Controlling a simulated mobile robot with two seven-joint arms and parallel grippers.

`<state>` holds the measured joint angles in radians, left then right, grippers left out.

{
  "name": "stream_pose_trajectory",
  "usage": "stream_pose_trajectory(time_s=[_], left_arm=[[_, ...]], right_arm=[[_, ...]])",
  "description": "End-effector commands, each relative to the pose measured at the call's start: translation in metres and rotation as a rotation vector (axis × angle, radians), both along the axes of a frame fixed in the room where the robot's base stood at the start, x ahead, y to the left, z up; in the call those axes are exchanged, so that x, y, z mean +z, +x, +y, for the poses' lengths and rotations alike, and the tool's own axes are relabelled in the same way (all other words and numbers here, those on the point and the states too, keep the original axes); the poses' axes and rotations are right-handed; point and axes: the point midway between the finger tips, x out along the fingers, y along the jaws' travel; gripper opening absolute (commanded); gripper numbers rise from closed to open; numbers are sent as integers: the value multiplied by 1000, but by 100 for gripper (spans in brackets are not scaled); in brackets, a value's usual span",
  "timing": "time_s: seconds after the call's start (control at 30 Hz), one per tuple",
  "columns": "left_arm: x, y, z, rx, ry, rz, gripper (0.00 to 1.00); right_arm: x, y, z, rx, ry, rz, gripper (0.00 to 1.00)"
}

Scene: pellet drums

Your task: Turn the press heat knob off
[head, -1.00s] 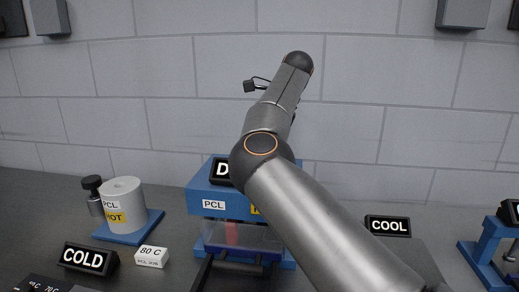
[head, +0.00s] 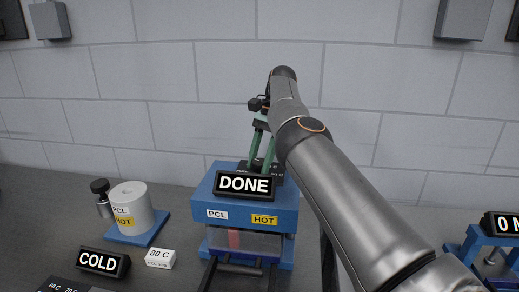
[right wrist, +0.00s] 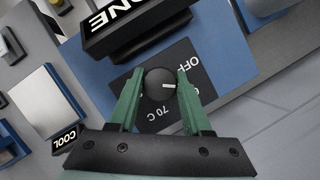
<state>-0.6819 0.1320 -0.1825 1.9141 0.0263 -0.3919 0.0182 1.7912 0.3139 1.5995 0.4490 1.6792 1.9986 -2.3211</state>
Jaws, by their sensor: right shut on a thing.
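The blue press (head: 203,198) stands in the middle of the head view, with a DONE sign (head: 244,185) and PCL and HOT labels on its front. The round black heat knob (right wrist: 158,90) is on top behind the sign, on a dark plate (right wrist: 195,62) lettered OFF and 70 C. Its white pointer mark points right in the right wrist view, between the two letterings. My right gripper (right wrist: 160,76) has its green fingers on either side of the knob, shut on it. In the head view the right gripper (head: 261,160) reaches down behind the sign. My left gripper is out of view.
A white cylinder (head: 139,202) on a blue base stands left, near a COLD sign (head: 103,262) and a white 80 C block (head: 160,258). Another blue stand (head: 476,241) is at the right edge. A COOL sign (right wrist: 64,139) shows in the right wrist view.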

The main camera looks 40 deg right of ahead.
Motion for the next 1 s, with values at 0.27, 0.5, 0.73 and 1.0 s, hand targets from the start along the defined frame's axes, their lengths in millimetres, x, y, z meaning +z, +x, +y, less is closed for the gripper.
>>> stream_pose_trajectory(time_s=[0.27,0.5,0.73,1.0], left_arm=[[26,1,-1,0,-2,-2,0],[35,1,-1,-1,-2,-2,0],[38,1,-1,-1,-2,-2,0],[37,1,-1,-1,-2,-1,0]], right_arm=[[3,0,0,133,-1,-1,0],[2,0,0,193,-3,-2,0],[1,-1,0,216,-2,-2,0],[0,-1,0,219,-1,-1,0]])
